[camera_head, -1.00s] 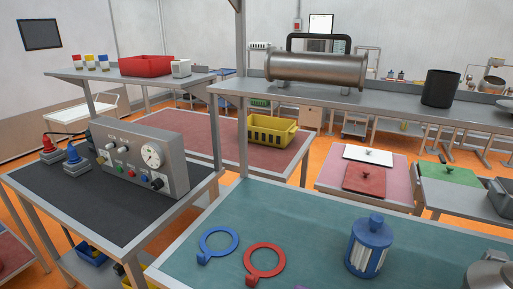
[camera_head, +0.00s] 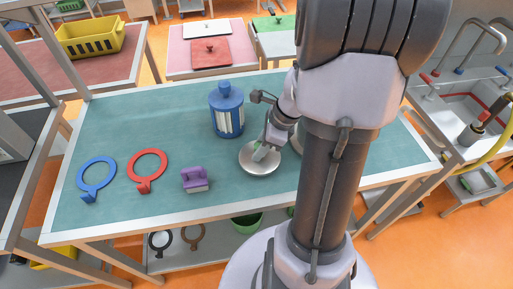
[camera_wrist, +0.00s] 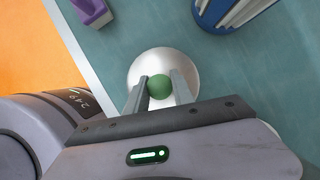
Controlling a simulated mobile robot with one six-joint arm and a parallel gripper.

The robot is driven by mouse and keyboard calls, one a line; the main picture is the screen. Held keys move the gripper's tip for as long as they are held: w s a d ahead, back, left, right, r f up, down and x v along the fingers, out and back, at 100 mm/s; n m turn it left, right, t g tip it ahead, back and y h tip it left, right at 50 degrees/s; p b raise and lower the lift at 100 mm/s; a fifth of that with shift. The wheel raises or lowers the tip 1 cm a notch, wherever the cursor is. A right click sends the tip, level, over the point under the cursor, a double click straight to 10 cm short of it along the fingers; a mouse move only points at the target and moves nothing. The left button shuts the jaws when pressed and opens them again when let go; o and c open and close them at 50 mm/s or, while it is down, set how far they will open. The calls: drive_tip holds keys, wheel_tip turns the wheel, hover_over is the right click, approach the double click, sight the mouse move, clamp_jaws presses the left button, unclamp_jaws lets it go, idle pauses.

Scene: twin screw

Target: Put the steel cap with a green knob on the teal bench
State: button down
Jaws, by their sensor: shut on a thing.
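The steel cap (camera_head: 256,165) is a round, shiny disc over the teal bench (camera_head: 130,120), left of my arm in the head view. In the wrist view the cap (camera_wrist: 148,63) has a round green knob (camera_wrist: 159,86) at its middle. My gripper (camera_head: 265,150) points down at the cap, and its two fingers in the wrist view (camera_wrist: 158,92) are closed on either side of the knob. The cap looks level and at or just above the bench surface; I cannot tell if it touches. The knob is mostly hidden by the fingers in the head view.
A blue canister (camera_head: 227,110) stands behind the cap. A purple block (camera_head: 195,178), a red ring (camera_head: 147,164) and a blue ring (camera_head: 96,174) lie to the left. Bare bench separates these. A steel vessel (camera_head: 297,138) is partly hidden behind my arm.

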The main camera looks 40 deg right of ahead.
drive_tip(key=shift+f, duration=0.3)
drive_tip(key=shift+f, duration=0.15)
drive_tip(key=c, duration=1.1)
unclamp_jaws()
